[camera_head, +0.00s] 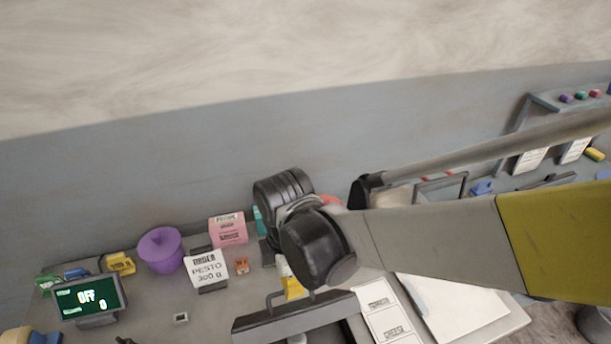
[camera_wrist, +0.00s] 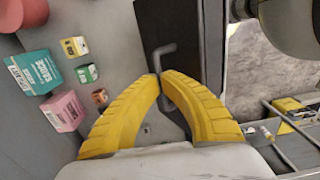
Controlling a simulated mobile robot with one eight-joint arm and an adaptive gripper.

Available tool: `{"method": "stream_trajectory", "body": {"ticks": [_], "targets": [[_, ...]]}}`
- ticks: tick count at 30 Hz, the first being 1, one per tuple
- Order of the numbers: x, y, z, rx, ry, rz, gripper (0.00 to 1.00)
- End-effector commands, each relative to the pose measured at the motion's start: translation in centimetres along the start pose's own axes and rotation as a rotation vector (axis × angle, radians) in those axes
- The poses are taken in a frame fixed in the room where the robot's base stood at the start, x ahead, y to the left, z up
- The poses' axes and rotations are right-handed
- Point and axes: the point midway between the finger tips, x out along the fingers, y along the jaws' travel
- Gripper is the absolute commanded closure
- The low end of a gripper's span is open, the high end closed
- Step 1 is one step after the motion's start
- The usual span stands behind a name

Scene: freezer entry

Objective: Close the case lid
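A dark grey case lid (camera_head: 300,321) with a bar handle (camera_head: 274,298) shows at the bottom middle of the head view. In the wrist view the dark lid panel (camera_wrist: 178,18) fills the upper middle, with the bent handle (camera_wrist: 165,48) on it. My gripper (camera_wrist: 158,77) has its two yellow fingers curved together, tips meeting at the handle's lower end. Whether they touch or pinch the handle cannot be told. In the head view my gripper (camera_head: 293,288) is a small yellow patch just beside the handle, mostly hidden by my arm. The lid's exact angle is unclear.
A lit display (camera_head: 90,297), a purple pot (camera_head: 162,250), an order card (camera_head: 207,268) and a pink box (camera_head: 228,229) stand on the counter to the left. Printed label sheets (camera_head: 388,318) lie right of the lid. A wall is behind.

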Motion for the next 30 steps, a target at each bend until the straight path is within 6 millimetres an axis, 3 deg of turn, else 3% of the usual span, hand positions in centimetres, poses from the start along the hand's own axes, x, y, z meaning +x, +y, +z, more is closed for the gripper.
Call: {"method": "stream_trajectory", "body": {"ticks": [19,30], "targets": [[0.1,-0.4,0.0,0.000,0.000,0.022,1.00],[0.4,-3.7,0.0,-0.004,0.000,0.235,1.00]]}}
